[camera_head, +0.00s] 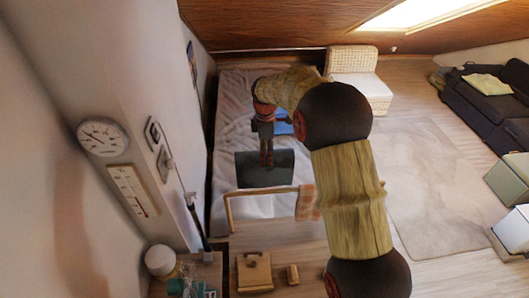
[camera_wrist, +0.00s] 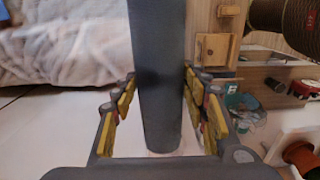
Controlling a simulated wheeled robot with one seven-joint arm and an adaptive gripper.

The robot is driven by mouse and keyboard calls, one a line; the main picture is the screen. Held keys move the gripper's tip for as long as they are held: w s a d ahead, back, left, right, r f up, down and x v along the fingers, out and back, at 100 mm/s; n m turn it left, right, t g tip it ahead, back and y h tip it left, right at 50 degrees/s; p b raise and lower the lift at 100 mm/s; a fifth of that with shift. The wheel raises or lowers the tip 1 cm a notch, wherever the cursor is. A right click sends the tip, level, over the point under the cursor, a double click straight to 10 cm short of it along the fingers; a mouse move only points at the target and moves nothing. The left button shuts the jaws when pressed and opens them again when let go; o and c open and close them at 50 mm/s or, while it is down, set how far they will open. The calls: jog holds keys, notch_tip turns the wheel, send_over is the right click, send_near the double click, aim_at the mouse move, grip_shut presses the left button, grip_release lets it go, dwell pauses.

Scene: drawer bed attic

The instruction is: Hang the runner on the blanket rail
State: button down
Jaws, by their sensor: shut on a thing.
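The runner (camera_head: 264,170) is a dark grey cloth hanging below my gripper (camera_head: 266,153) over the bed. In the wrist view the runner (camera_wrist: 158,60) shows as a dark band between the two fingers of my gripper (camera_wrist: 160,88), which is shut on it. The blanket rail (camera_head: 262,191) is a light wooden bar with a post at its left end, at the foot of the bed. The runner's lower edge appears just above the rail in the picture; I cannot tell the gap in depth. An orange checked cloth (camera_head: 307,203) hangs at the rail's right end.
The bed (camera_head: 235,105) with a pale blanket lies behind the rail. A wooden box (camera_head: 254,272) and a small wooden block (camera_head: 293,274) are in front of it. Open floor with a rug (camera_head: 430,180) lies to the right.

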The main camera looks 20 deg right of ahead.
aim_at(266, 190)
jog(key=shift+s+a+f+b, duration=0.1)
jog(key=shift+s+f+b, duration=0.4)
jog(key=shift+f+b, duration=1.8)
jog(key=shift+s+a+f+b, duration=0.1)
jog(key=shift+s+f+b, duration=0.7)
jog(key=shift+f, duration=2.7)
jog(key=shift+s+a+f+b, duration=0.1)
jog(key=shift+s+f+b, duration=0.05)
jog(key=shift+f+b, duration=2.35)
jog(key=shift+f+p, duration=0.4)
jog(key=shift+p, duration=0.05)
jog(key=c, duration=0.9)
grip_release()
